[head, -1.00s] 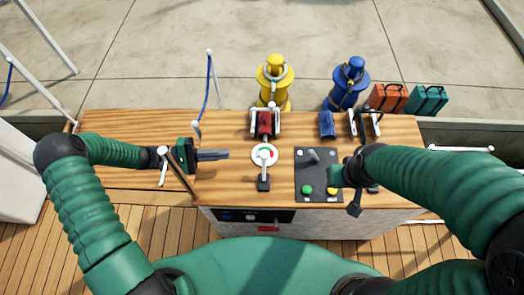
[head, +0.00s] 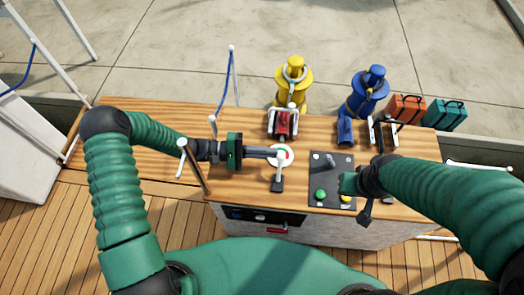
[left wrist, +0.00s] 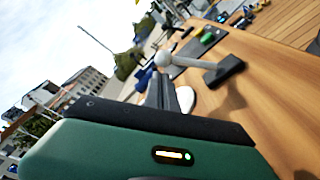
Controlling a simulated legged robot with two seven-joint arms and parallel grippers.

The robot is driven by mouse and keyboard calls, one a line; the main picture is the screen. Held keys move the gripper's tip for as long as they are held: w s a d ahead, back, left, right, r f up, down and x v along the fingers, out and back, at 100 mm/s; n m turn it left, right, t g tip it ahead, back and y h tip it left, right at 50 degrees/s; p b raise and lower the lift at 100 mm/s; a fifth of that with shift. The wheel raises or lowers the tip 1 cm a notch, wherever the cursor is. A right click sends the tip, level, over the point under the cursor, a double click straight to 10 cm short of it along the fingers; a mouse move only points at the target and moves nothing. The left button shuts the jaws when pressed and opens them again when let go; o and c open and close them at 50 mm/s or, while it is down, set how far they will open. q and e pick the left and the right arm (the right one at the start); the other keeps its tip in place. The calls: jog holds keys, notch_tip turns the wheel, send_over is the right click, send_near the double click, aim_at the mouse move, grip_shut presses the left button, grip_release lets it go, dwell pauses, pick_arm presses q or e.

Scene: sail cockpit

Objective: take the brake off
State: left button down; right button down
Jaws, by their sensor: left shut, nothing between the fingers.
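A lever with a pale ball knob (head: 281,155) and a dark base (head: 277,187) stands on the wooden console top, beside a round white dial (head: 272,162) with red and green marks. In the left wrist view the lever's pale shaft (left wrist: 190,63) slants from its base up to the knob. No label shows that names it as the brake. My left gripper (head: 275,153) is shut and empty, its fingertips close to the knob; contact cannot be told. Its dark fingers (left wrist: 165,92) show in the left wrist view. My right gripper (head: 348,184) is over the dark control panel, fingers unclear.
The dark panel (head: 331,168) carries a grey lever (head: 329,160), a green button (head: 321,194) and a yellow button (head: 346,197). Behind it are a red clamp-like fitting (head: 283,122), a blue fitting (head: 345,130), and yellow (head: 294,84) and blue (head: 367,92) winches.

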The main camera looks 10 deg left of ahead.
pick_arm(q)
jog(key=shift+d, duration=0.4)
jog(key=shift+s+a+r+m, duration=0.2)
jog(key=shift+a+r+m, duration=0.05)
jog(key=shift+a+m, duration=0.1)
pick_arm(e)
jog(key=shift+d+r, duration=0.15)
jog(key=shift+r, duration=0.1)
